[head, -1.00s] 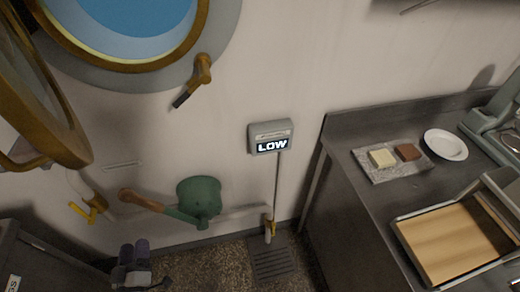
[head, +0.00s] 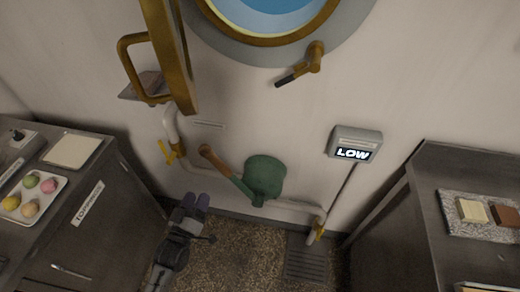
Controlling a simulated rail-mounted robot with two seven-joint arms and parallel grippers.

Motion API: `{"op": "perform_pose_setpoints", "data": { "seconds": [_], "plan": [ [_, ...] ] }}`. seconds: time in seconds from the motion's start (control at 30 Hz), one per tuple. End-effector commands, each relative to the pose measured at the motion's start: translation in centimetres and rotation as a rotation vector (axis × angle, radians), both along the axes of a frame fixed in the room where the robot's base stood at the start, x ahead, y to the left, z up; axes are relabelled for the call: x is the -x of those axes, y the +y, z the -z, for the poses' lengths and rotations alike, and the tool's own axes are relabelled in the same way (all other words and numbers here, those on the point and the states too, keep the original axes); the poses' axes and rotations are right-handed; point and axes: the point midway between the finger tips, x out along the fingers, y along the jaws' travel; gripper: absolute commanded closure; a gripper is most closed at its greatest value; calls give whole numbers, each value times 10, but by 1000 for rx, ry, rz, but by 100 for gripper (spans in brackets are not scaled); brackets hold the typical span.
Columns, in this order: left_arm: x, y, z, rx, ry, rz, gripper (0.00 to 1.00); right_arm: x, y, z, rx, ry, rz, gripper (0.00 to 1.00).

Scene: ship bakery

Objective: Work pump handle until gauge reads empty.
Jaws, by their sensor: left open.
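The green pump (head: 264,178) is fixed low on the wall in the head view. Its handle (head: 220,167) slants up to the left and ends in a brown grip. The gauge (head: 354,145) on the wall to the right reads LOW. My left gripper (head: 196,201) is open and empty, below and left of the handle and apart from it. My right gripper is not in view.
A pipe with yellow valve levers (head: 169,153) runs along the wall by the pump. A floor drain (head: 306,260) lies below. Steel counters stand left (head: 113,195) and right (head: 432,190). An open brass porthole cover (head: 177,60) hangs above the handle.

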Motion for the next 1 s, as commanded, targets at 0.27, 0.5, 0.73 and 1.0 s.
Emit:
{"op": "perform_pose_setpoints", "data": {
  "seconds": [0.27,0.5,0.73,1.0],
  "plan": [
    [-21,15,2,-22,-65,-16,41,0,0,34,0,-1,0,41],
    [-48,88,-32,134,-120,-73,41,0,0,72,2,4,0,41],
    [-51,106,-37,232,44,35,41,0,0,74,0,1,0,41],
    [-28,59,-28,59,139,368,41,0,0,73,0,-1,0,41]
  ]
}}
